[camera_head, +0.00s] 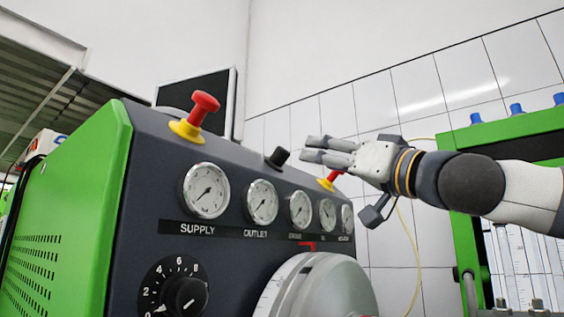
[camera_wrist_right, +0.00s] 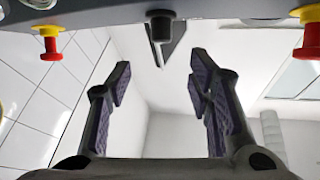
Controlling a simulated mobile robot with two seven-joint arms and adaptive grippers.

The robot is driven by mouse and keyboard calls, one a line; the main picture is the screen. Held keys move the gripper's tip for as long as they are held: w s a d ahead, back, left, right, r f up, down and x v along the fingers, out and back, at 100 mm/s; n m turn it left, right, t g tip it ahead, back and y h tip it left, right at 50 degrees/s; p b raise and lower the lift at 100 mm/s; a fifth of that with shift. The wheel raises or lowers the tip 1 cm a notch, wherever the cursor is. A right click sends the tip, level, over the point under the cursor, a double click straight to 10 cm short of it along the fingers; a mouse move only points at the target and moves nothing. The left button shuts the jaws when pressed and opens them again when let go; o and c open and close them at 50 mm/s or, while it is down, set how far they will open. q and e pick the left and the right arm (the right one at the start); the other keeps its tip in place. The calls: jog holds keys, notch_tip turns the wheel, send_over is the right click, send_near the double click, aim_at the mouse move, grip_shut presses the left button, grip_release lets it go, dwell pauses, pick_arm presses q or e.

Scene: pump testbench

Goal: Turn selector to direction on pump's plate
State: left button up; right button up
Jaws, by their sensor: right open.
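A small black knob (camera_head: 278,157), which looks like the selector, stands on the sloped top of the dark pump console (camera_head: 150,150), between two red buttons. My right gripper (camera_head: 308,149) is open and empty, with its fingers pointing left toward the knob. A short gap shows between the fingertips and the knob. In the right wrist view the black knob (camera_wrist_right: 160,27) appears beyond and between the open fingertips (camera_wrist_right: 160,75). Which way the knob points is too small to tell. I cannot make out a plate with a direction mark. My left gripper is not in view.
Red buttons on yellow bases (camera_head: 205,103) (camera_head: 331,180) flank the knob. Gauges (camera_head: 206,190) and a numbered dial (camera_head: 186,297) are on the front. A round metal housing (camera_head: 330,285) protrudes below. A dark panel (camera_head: 195,95) stands behind; a green frame (camera_head: 465,205) is at right.

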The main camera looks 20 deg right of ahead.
aim_at(287, 152)
jog(key=x, duration=0.2)
jog(key=b+x, duration=0.1)
jog(key=x, duration=0.1)
jog(key=f+x, duration=0.1)
jog(key=x, duration=0.1)
jog(key=shift+w+a, duration=0.35)
jog(key=shift+a, duration=0.05)
jog(key=w+r, duration=0.1)
jog(key=w+a+r, duration=0.1)
jog(key=shift+w+a+r, duration=0.2)
jog(key=shift+w+r, duration=0.15)
jog(key=shift+r, duration=0.05)
jog(key=shift+w+a, duration=0.1)
jog(key=shift+w, duration=0.15)
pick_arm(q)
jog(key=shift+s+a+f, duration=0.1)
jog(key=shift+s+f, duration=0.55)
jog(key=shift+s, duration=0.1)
pick_arm(e)
jog(key=shift+w+f, duration=0.1)
jog(key=shift+w, duration=0.15)
grip_shut()
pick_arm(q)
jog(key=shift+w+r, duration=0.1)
